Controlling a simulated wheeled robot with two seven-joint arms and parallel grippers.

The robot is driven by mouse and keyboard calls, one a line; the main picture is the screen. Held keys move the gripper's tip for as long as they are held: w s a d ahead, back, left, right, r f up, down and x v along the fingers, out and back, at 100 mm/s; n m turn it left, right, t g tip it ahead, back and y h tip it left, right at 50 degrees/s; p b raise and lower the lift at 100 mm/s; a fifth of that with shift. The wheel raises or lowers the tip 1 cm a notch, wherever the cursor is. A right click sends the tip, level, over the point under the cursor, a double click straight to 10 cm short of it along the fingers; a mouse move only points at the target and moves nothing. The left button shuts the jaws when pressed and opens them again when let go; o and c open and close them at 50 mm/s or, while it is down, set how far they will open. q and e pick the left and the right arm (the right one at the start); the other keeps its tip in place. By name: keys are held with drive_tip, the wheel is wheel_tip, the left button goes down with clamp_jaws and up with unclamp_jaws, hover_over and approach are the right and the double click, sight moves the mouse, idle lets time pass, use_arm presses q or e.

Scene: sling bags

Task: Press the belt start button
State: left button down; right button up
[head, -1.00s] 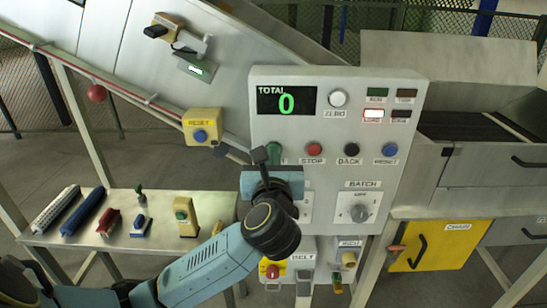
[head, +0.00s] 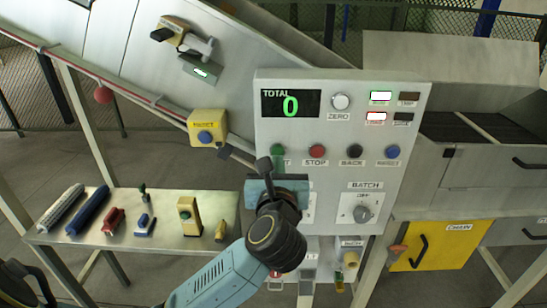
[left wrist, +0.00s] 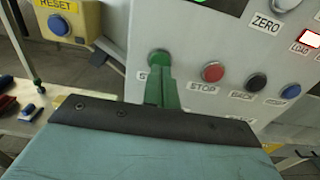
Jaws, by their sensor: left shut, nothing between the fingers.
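The green start button (head: 278,153) is at the left end of the button row on the grey control panel (head: 430,85). Its label is partly covered in the head view. My left gripper (head: 264,165) is shut and empty, in front of the panel just below and left of the button. In the left wrist view, the green button (left wrist: 159,58) stands just beyond the closed fingertips (left wrist: 161,78), which overlap its lower edge. I cannot tell whether they touch. The top left lamp (head: 381,96) glows green-white. My right gripper is out of view.
Beside the start button are the red STOP (head: 317,152), a black button (head: 354,152) and a blue button (head: 392,152). A yellow reset box (head: 207,128) is left of the panel. A side table (head: 160,235) holds several small items. The batch dial (head: 361,213) sits lower right.

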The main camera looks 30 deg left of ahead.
use_arm(q)
drive_tip(key=b+v, duration=0.2)
drive_tip(key=v, duration=0.9)
drive_tip(key=shift+b, duration=0.4)
